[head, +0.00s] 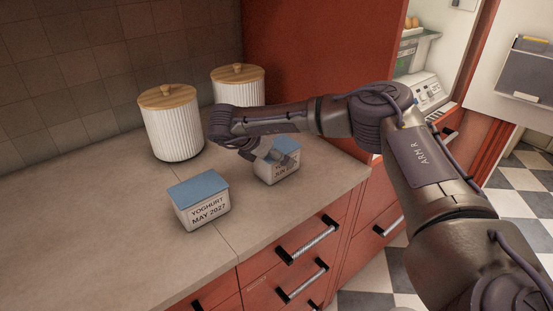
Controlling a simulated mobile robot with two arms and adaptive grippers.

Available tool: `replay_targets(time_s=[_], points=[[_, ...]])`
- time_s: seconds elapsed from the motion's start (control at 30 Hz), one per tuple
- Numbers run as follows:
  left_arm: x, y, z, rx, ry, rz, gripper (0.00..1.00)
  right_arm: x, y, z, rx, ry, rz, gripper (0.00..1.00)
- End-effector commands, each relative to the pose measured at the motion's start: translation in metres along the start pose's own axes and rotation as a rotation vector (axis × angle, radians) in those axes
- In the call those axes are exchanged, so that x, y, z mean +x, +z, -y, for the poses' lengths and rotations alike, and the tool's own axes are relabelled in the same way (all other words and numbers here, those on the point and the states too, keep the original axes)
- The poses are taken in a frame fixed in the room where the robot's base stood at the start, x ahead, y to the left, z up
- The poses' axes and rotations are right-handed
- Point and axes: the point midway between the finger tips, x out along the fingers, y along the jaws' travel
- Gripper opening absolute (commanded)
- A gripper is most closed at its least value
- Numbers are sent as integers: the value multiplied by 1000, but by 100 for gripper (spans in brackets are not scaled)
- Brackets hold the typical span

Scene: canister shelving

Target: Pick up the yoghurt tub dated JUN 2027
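The yoghurt tub whose label shows JUN (280,172) stands on the counter. It is a white box with a blue lid, and the rest of its date is hard to read. A second tub, marked YOGHURT MAY 2027 (204,213), stands upright nearer to me on the left. My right gripper (268,156) is down at the lid of the JUN tub. My arm and hand hide part of the lid and the upper label. I cannot tell whether the fingers are closed on it. My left gripper is not in view.
Two white ribbed canisters with wooden lids, one at the left (171,133) and one behind (245,91), stand at the back of the counter (95,225). The counter's left part is clear. An open fridge (430,60) is at the right, above red drawers.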

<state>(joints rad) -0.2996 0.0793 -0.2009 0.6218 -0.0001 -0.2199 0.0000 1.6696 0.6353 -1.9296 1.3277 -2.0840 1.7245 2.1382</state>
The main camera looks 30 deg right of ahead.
Motion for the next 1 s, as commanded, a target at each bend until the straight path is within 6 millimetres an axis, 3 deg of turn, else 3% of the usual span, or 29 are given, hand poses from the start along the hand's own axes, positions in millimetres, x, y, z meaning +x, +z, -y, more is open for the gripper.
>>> replay_targets(time_s=[0.07, 0.5, 0.8, 1.0], points=[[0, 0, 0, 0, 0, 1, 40, 0, 0, 0, 0, 0, 0, 92], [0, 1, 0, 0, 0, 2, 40, -1, 0, 0, 0, 0, 1, 21], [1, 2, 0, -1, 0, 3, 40, -2, 1, 0, -1, -1, 0, 20], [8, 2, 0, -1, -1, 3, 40, -14, 14, 0, 2, 2, 0, 20]])
